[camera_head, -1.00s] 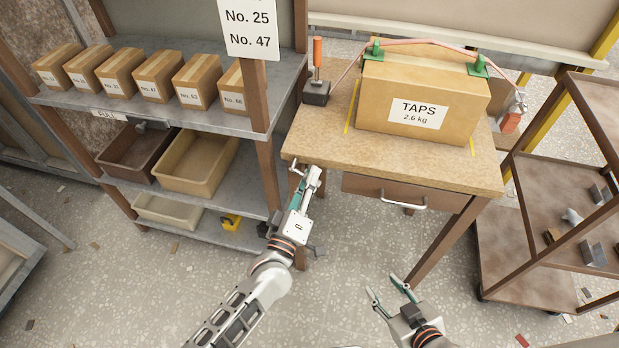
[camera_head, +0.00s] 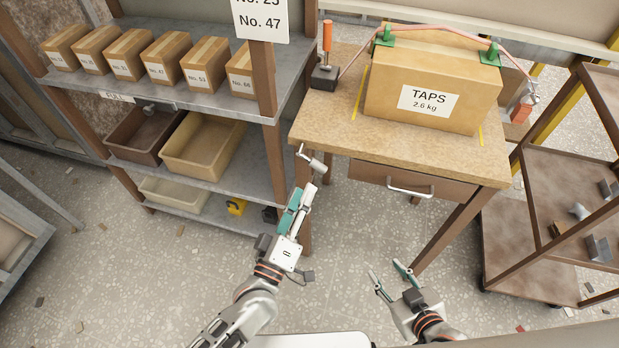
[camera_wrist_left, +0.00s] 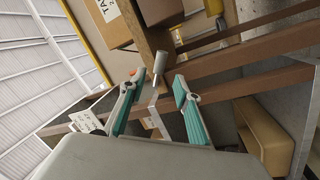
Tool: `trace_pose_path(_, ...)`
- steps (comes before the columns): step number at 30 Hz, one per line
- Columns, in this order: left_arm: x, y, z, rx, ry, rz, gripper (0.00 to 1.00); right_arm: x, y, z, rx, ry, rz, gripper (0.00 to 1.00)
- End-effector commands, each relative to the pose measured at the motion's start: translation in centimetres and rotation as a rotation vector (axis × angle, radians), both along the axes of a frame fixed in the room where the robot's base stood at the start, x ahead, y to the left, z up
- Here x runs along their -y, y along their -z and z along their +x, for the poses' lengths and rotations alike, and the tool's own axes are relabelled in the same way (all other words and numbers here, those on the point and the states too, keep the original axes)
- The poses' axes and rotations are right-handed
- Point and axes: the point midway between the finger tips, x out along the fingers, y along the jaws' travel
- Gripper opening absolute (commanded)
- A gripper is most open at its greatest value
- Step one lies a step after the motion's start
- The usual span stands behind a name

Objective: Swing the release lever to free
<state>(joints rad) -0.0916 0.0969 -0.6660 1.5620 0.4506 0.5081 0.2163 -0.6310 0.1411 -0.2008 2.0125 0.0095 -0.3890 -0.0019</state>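A small grey lever (camera_head: 314,162) with a cylindrical grip sticks out below the front left corner of the table. It also shows in the left wrist view (camera_wrist_left: 159,64), beyond the fingertips. My left gripper (camera_head: 305,192) is open just below and in front of it, with a visible gap between. In the left wrist view its two teal-padded fingers (camera_wrist_left: 155,92) are apart. An orange-handled lever (camera_head: 327,38) stands upright on a dark base at the table's back left. No label tells which is the release lever. My right gripper (camera_head: 390,276) is open and empty, low in front of the table.
A TAPS carton (camera_head: 445,95) sits on the table (camera_head: 335,130) under a pink strap (camera_head: 440,30). The drawer (camera_head: 395,178) is shut. A shelf unit (camera_head: 225,118) with cartons and bins stands close on the left, a brown rack (camera_head: 520,230) on the right. Floor ahead is mostly clear.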

Motion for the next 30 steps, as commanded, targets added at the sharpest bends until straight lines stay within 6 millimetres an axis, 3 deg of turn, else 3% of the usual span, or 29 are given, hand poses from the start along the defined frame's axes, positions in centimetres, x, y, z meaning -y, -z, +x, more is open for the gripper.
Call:
trace_pose_path(7,-0.9,0.3,-2.1,0.001,0.001,0.000,0.32,0.0,0.0,0.0,-0.001,0.000,0.000,0.40)
trace_pose_path(25,-1.0,0.4,-2.3,0.000,0.000,0.002,0.32,0.0,0.0,0.0,-0.001,0.001,0.000,0.40)
trace_pose_path(30,-2.1,1.3,-3.5,-0.015,0.003,0.143,0.32,0.0,-0.8,0.3,0.007,0.002,0.004,0.40)
